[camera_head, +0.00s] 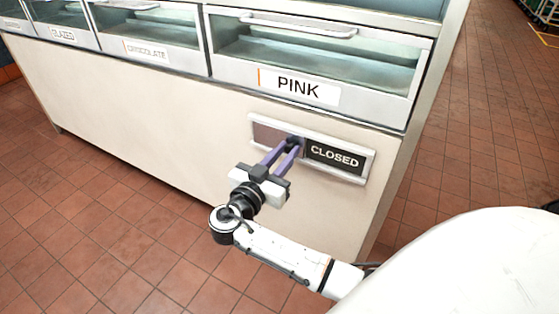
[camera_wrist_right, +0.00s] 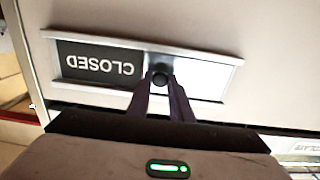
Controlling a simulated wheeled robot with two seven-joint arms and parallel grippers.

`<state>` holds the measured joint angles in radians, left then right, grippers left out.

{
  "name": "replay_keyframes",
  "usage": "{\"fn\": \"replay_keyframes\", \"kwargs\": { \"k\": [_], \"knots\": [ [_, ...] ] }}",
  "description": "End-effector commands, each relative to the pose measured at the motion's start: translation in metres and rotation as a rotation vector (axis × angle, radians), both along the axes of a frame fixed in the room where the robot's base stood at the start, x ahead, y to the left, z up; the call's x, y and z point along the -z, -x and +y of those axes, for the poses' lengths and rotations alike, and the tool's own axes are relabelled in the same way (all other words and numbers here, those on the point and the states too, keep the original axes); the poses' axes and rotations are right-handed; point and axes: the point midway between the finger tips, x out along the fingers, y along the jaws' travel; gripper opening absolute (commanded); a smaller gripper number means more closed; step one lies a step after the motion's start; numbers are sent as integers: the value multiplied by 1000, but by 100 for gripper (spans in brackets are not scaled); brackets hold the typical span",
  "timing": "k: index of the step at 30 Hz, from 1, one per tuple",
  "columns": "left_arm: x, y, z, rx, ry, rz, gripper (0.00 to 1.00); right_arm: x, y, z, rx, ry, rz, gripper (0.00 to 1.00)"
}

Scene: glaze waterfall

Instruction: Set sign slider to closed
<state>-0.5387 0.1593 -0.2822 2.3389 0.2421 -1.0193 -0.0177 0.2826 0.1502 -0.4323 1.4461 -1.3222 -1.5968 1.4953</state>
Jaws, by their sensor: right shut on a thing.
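The sign slider is a framed panel on the counter front, with a dark plate reading CLOSED (camera_head: 336,158) on its right side in the head view. A plain pinkish cover plate (camera_head: 268,134) fills the left side of the frame. My right gripper (camera_head: 294,146) is shut on a small dark round knob near the middle of the frame. In the right wrist view the knob (camera_wrist_right: 160,76) sits between the fingertips, and the CLOSED plate (camera_wrist_right: 97,64) appears upside down on the left. My left gripper is in neither view.
Above the sign are glass display cases with handles (camera_head: 298,27) and labels, PINK (camera_head: 298,88) being nearest. The counter's right edge lies just past the sign. The tiled floor (camera_head: 120,240) in front is clear.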

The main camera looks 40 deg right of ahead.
Motion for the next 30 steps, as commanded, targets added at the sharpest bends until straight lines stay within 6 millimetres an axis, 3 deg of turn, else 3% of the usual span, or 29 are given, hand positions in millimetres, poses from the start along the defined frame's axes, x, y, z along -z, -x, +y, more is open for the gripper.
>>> {"fn": "replay_keyframes", "kwargs": {
  "k": [8,9,12,23,30],
  "knots": [
    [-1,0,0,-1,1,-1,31,-2,-5,3,-14,0,-3,0],
    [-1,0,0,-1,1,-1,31,-2,-5,3,-15,-1,-4,24],
    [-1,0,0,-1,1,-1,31,-2,-5,3,-13,-1,-4,38],
    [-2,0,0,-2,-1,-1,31,-1,-2,7,-11,-3,-1,38],
    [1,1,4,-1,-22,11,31,-1,14,46,-12,-5,0,38]
  ]
}}
